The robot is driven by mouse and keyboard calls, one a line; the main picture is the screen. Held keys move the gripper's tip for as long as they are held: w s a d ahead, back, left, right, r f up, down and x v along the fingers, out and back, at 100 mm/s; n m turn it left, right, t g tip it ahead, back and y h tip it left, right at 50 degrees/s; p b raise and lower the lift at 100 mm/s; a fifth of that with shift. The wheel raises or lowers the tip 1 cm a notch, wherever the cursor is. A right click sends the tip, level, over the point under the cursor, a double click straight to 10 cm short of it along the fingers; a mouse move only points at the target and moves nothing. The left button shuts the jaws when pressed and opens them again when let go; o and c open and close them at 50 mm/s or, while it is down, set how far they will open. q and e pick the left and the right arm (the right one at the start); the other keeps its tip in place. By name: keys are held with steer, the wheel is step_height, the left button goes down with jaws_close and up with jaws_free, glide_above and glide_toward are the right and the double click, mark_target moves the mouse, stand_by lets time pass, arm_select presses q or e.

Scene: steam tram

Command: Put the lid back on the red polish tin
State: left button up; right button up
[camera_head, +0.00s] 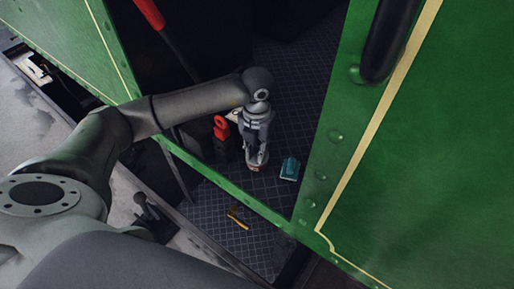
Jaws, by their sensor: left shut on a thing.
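My left gripper (256,160) reaches down through the green doorway and points at the dark chequered floor. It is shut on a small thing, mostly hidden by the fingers. A small reddish-brown thing (254,169) shows right at the fingertips; I cannot tell whether it is the polish tin, its lid or both. No other tin or lid can be made out clearly. My right gripper is not in view.
A teal item (290,169) lies on the floor just right of my left gripper. A yellow-handled tool (238,219) lies nearer the doorway edge. A red-topped dark object (221,128) stands left of the gripper. Green riveted panels (420,150) frame the opening.

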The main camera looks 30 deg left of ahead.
arm_select(q)
steer(key=shift+f+b, duration=0.2)
steer(key=shift+b, duration=0.25)
stand_by(0.8)
stand_by(0.3)
steer(key=o, duration=0.7)
steer(key=shift+o, duration=0.3)
steer(key=o, duration=0.4)
steer(key=shift+o, duration=0.2)
steer(key=shift+r, duration=0.1)
steer(key=shift+r+p, duration=2.1)
steer(key=shift+r, duration=1.4)
steer(key=shift+c, duration=0.5)
